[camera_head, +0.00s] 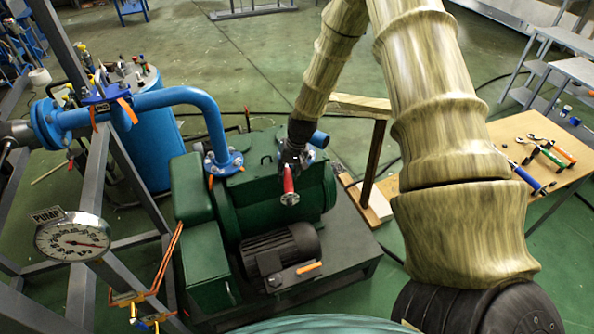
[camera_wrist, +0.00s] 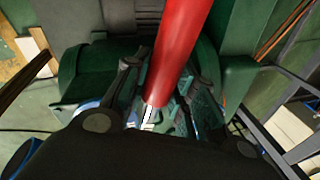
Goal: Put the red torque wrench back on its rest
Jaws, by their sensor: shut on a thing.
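The red torque wrench (camera_head: 288,180) is in my gripper (camera_head: 293,157), above the green pump (camera_head: 252,205). In the head view, its red part points down to a round metal end below the fingers. In the wrist view, the red handle (camera_wrist: 180,45) runs up to the top edge, with a pale metal part between the fingers of my gripper (camera_wrist: 160,108). The gripper is shut on the wrench, clear of the table. I cannot tell for sure which thing is the wrench's rest.
A wooden stand (camera_head: 360,104) with a dark post is right of the pump. A wooden table (camera_head: 510,127) with several hand tools is at the right. A blue pipe (camera_head: 180,96) joins the pump at the left. A pressure gauge (camera_head: 73,238) is at lower left.

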